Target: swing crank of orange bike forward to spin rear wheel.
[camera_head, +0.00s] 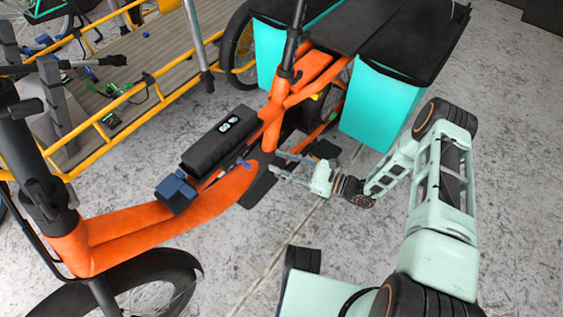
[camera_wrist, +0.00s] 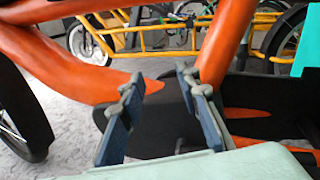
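The orange bike (camera_head: 165,215) stands across the middle of the head view, with cyan bags (camera_head: 382,108) at its rear. My gripper (camera_head: 276,163) is beside the frame's lower middle, its fingers pointing at the bike. In the wrist view the fingers (camera_wrist: 160,85) are apart, with a broad black part (camera_wrist: 158,128) of the bike showing between and beyond them. A flat black piece (camera_head: 258,188), perhaps a pedal or footboard, lies near the fingertips in the head view. I cannot make out the crank arm clearly. The rear wheel is mostly hidden by the bags and frame.
A yellow-railed cargo bike (camera_head: 120,105) stands behind the orange one at upper left. The front wheel (camera_head: 180,275) of the orange bike is at lower left. Bare concrete floor (camera_head: 515,150) lies open on the right.

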